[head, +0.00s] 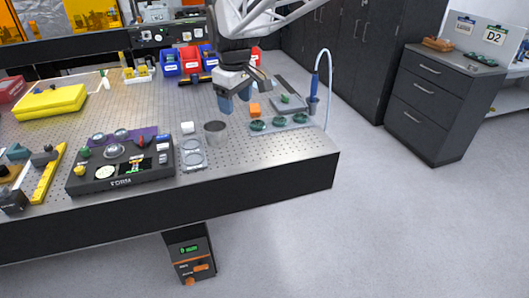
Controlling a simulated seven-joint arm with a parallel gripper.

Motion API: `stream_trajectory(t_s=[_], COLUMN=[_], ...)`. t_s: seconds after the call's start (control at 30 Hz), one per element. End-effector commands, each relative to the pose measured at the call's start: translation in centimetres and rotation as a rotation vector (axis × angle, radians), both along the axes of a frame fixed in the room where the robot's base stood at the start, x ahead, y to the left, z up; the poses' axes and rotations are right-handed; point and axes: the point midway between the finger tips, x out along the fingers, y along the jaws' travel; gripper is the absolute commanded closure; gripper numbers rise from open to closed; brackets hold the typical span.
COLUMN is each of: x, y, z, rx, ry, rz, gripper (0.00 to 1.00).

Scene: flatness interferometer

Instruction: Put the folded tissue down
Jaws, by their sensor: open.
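My gripper (236,98) is open above the perforated optical table (140,192), right of its middle. Its two blue-tipped fingers point down and are apart, and I see nothing held between them. I cannot tell for certain which thing is the folded tissue. A small white block-like piece (187,128), which may be it, sits at the near left of my gripper, at the far end of a grey tray with round wells (193,158). A grey cup (215,132) stands in front of my gripper.
An orange block (254,111) sits just right of my gripper. A tray with green discs (282,123) and a blue hose stand (314,95) lie further right. A black instrument box (122,172) is at the left. Red and blue bins (191,60) stand behind. The table's near right corner is clear.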

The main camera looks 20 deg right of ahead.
Motion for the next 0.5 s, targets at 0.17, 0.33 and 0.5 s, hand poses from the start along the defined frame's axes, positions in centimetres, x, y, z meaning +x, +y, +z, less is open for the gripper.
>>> stream_trajectory(t_s=[0.17, 0.33, 0.5], x=[-5.5, -10.5, -15.5], y=[-1.3, -2.2, -3.1], z=[-0.1, -0.6, -1.7], rx=[0.016, 0.034, 0.051], ry=[-0.02, -0.036, -0.053], rz=[-0.12, -0.236, -0.352], gripper=[0.35, 0.35, 0.35])
